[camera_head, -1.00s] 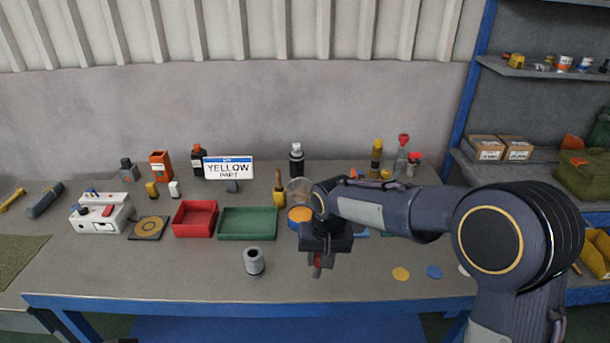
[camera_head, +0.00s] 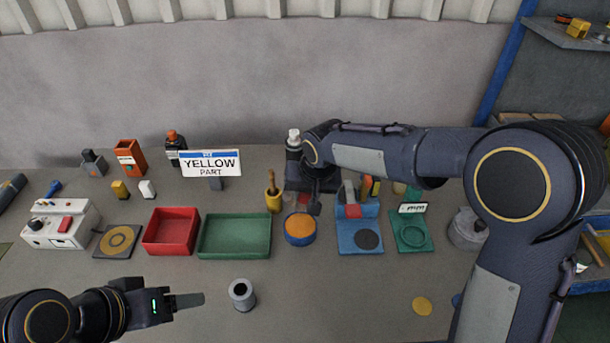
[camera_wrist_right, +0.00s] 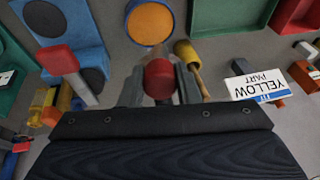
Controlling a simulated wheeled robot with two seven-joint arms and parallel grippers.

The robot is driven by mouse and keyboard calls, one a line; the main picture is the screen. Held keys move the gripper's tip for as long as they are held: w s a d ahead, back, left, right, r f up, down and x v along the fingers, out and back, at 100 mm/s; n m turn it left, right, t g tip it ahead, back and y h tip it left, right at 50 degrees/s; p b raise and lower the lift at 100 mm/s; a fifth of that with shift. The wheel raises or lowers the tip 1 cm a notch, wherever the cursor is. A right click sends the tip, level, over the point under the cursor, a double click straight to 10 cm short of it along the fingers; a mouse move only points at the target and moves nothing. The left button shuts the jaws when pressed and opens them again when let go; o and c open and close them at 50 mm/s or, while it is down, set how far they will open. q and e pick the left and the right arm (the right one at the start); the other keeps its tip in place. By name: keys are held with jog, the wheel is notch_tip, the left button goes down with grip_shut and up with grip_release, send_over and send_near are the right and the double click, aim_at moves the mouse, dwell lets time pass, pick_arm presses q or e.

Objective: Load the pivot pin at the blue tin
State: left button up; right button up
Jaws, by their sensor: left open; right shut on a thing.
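The blue tin (camera_head: 300,232), a low round tin with an orange top (camera_head: 300,225), stands mid-table; its orange top also shows at the top of the wrist view (camera_wrist_right: 150,22). My right gripper (camera_head: 303,204) is shut on a red-ended piece (camera_wrist_right: 159,78), seemingly the pivot pin. It appears just behind the tin in the head view, held above the table; its height is unclear. The rest of the held piece is hidden by the fingers. My left gripper (camera_head: 188,302) is open and empty at lower left, beside a grey hollow cylinder (camera_head: 242,294).
A blue fixture (camera_head: 372,218) with a red-ended lever and a green fixture (camera_head: 424,230) stand right of the tin. Green (camera_head: 235,254) and red (camera_head: 171,249) trays lie left.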

jog(key=shift+f, duration=0.15)
jog(key=shift+f+b, duration=0.8)
jog(key=shift+f, duration=0.1)
jog(key=shift+f+b, duration=1.25)
jog(key=shift+f, duration=0.65)
jog(key=shift+f+b, duration=0.65)
jog(key=shift+f, duration=0.05)
jog(key=shift+r, duration=0.15)
jog(key=shift+r+p, duration=2.45)
jog(key=shift+r, duration=1)
